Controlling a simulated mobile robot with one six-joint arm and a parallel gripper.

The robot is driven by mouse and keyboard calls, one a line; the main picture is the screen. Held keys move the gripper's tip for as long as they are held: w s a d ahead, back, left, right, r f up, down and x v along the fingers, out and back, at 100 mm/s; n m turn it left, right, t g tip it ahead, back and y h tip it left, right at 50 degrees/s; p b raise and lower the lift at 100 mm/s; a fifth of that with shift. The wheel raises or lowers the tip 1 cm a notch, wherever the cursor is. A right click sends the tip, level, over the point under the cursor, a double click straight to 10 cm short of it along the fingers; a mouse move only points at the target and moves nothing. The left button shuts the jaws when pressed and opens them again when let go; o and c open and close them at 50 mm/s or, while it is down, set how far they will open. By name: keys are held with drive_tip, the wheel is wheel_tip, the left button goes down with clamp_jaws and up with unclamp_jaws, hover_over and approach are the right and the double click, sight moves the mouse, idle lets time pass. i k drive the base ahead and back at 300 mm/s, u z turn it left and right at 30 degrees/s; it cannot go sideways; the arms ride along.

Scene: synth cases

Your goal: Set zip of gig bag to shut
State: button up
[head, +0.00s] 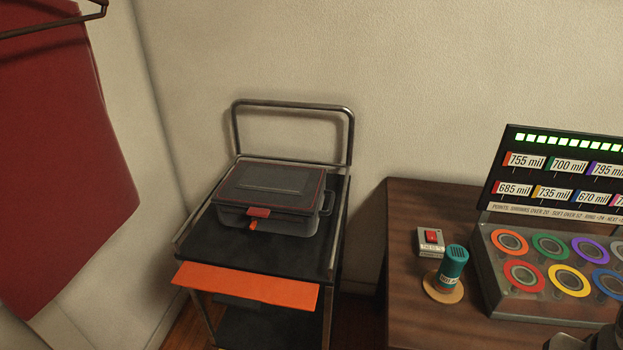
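A dark grey, boxy bag (272,197), which looks like the gig bag, lies on the top shelf of a cart. Its lid is down, with a thin red line along the lid's edge. A red tab (259,212) sits at the front edge, and a small orange pull (253,225) hangs just below it. A loop handle (327,203) is on its right side. I cannot tell from here whether the zip is open or shut. My gripper's fingers are not in view; a dark shape at the bottom right corner may be part of my arm.
The cart (335,235) has a raised metal rail at the back and an orange flap (246,286) at its front. A wooden table (400,215) at right holds a switch box (431,246), a teal canister (453,264) and a score board. Red cloth (60,150) hangs at left.

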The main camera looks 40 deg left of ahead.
sight(254, 221)
drive_tip(key=u, duration=0.95)
drive_tip(key=k, duration=0.95)
drive_tip(key=z, duration=0.1)
drive_tip(key=i, duration=0.95)
drive_tip(key=u, duration=0.1)
